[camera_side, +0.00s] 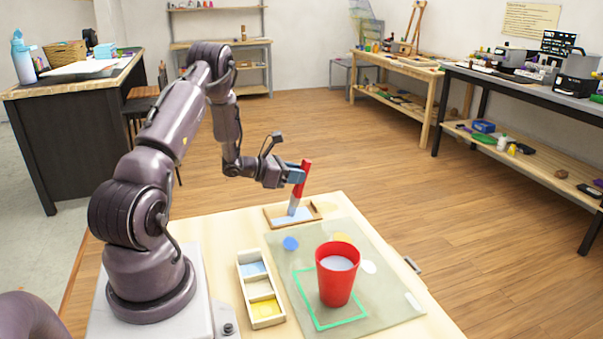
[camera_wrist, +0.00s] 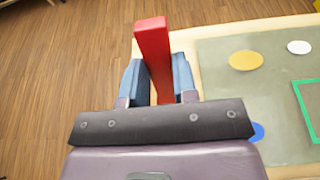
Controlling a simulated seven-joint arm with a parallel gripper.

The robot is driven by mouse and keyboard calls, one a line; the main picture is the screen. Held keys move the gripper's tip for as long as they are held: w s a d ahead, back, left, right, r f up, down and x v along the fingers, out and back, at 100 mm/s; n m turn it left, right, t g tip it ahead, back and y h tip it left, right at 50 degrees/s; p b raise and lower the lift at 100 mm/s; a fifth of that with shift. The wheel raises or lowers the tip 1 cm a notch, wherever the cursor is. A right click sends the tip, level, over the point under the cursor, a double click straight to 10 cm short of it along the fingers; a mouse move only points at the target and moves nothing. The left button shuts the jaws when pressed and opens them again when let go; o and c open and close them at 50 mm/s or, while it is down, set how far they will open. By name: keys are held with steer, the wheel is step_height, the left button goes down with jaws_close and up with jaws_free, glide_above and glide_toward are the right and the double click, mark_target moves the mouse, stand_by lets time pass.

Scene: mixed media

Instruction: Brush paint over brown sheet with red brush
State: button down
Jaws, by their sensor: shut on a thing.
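My gripper (camera_side: 296,175) is shut on the red handle of a brush (camera_side: 303,178). The brush is nearly upright with a slight tilt, its grey head pointing down. In the wrist view the red handle (camera_wrist: 153,45) stands between the blue fingers (camera_wrist: 157,82). The brush tip is at a small flat brown piece with a raised wooden edge (camera_side: 272,217), at the far side of the table. Pale blue covers part of its inside, and brown shows at its right. I cannot tell whether the tip touches it. The wrist view hides the brush head and this piece.
A red cup (camera_side: 337,285) with pale contents stands on a grey-green mat (camera_side: 385,300), inside a green outline (camera_side: 303,291). Blue, yellow and white spots mark the mat. A paint box (camera_side: 246,288) with blue, cream and yellow compartments lies left of the mat, near my base.

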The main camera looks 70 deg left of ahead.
steer(key=shift+s, duration=0.35)
steer(key=shift+s, duration=1.4)
steer(key=s, duration=0.3)
steer(key=shift+w, duration=0.1)
step_height(320, 180, up, 3)
